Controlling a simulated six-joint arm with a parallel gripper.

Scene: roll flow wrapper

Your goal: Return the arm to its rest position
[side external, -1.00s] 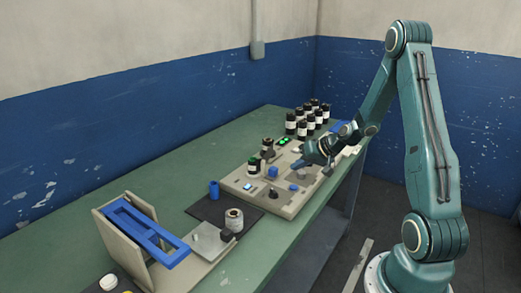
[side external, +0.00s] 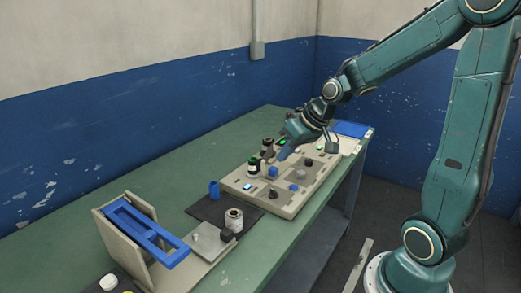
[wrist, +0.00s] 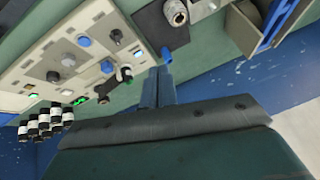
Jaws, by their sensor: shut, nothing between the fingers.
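My gripper (side external: 283,154) is shut and empty, with blue fingers, above the back part of the beige control panel (side external: 277,205). In the wrist view the closed fingers of my gripper (wrist: 158,74) point past the panel (wrist: 88,28) toward the roll and the blue cup. They look clear of the panel, though the exact gap is hard to tell. My forearm reaches in from the upper right in the side view.
Several dark bottles (wrist: 45,122) stand by the panel, mostly hidden by my arm in the side view. A blue cup (side external: 213,190), a roll (side external: 234,220) and a blue frame on a beige stand (side external: 140,232) are nearer. Green bench top is bare at left.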

